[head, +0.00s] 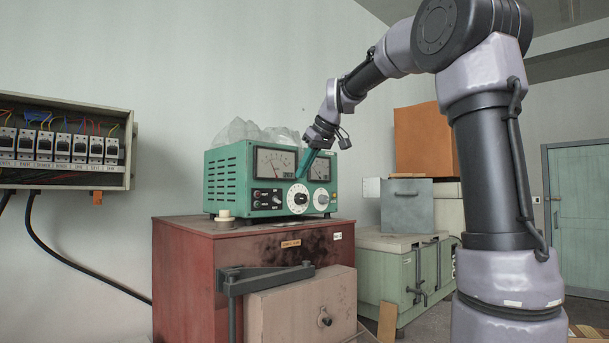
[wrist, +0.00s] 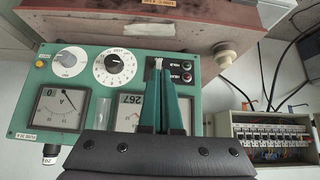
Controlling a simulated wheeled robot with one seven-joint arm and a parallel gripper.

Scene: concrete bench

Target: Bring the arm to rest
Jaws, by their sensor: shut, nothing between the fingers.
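My arm reaches in from the right in the head view. My gripper (head: 299,178) has teal fingers that point down and left, in front of the green instrument box (head: 230,180) between its two meters. In the wrist view my gripper (wrist: 159,66) shows its two fingers together, with nothing between them. The panel appears upside down there, with a white dial (wrist: 114,68) and a plain knob (wrist: 71,60). I cannot tell whether the fingertips touch the panel.
The box stands on a red cabinet (head: 185,260) with a cream knob-like piece (head: 225,215) at its left. A breaker box (head: 65,178) with hanging black cables is on the left wall. A pale green cabinet (head: 385,270) and an orange box (head: 425,140) stand behind, right.

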